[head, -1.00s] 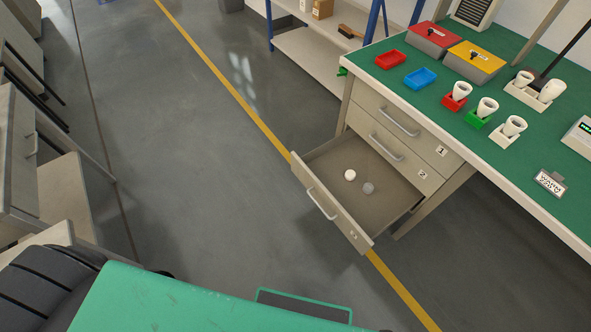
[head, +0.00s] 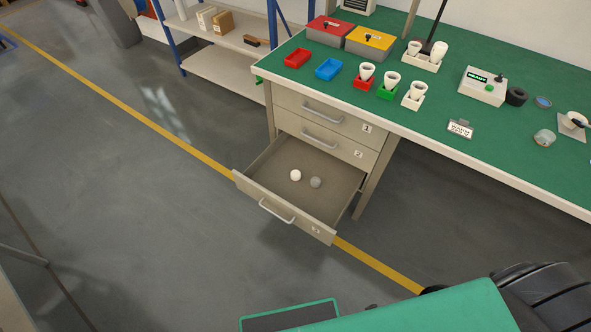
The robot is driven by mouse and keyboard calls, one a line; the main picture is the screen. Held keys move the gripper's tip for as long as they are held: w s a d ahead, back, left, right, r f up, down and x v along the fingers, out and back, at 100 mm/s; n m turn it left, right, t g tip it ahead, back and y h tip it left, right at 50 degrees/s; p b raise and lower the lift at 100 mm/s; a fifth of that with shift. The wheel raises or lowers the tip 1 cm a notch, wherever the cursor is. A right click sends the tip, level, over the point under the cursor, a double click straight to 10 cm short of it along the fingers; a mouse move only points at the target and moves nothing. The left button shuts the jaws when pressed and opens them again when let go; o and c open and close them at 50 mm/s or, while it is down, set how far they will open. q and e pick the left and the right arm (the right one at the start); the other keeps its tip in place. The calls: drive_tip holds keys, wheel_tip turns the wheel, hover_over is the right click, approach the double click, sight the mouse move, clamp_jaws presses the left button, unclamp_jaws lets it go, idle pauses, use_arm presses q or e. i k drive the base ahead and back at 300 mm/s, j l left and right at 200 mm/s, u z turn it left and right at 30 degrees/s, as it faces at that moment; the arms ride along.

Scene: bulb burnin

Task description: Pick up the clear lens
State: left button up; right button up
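The bottom drawer (head: 262,203) of the workbench is pulled open. Two small round pieces lie on its floor, side by side and slightly apart. One is white (head: 295,175). The other is grey and looks see-through (head: 316,182); it may be the clear lens, but it is too small to be sure. On the bench at the right are a small clear-looking round piece (head: 544,138) and a blue-tinted disc (head: 543,102). Neither of my grippers is in view.
The green bench top (head: 340,97) holds red (head: 297,58) and blue (head: 329,69) trays, white bulbs in coloured holders, a tester box (head: 482,87) and a small sign (head: 460,128). A shelf (head: 215,65) stands behind at left. The floor left of the drawer is clear.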

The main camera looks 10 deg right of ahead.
sight(545, 138)
drive_tip(key=z, duration=2.1)
